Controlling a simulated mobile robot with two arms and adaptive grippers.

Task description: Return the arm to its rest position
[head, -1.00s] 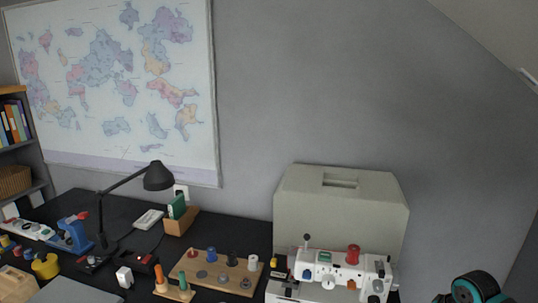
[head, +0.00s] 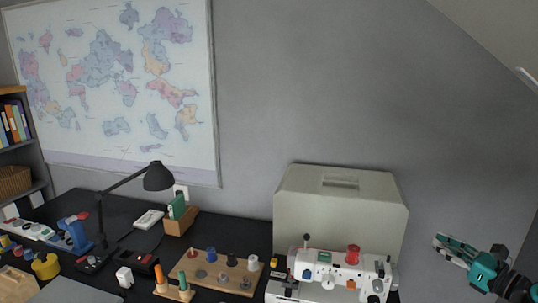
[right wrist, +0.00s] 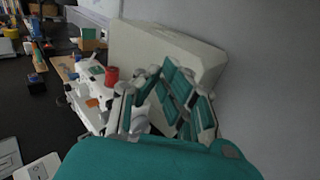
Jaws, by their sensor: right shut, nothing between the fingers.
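My right gripper (head: 441,245) is at the lower right of the head view, raised in front of the bare grey wall and to the right of the sewing machine's case. Its teal and grey fingers are shut with nothing between them. In the right wrist view the gripper's fingers (right wrist: 178,92) point toward the pale case, with the white sewing machine to their left. My left gripper is not in view.
A white sewing machine (head: 338,271) with a red spool stands before a pale case (head: 341,210) on the black desk (head: 232,235). A spool board (head: 216,273), black lamp (head: 157,176) and small items stand left. The wall beside the gripper is bare.

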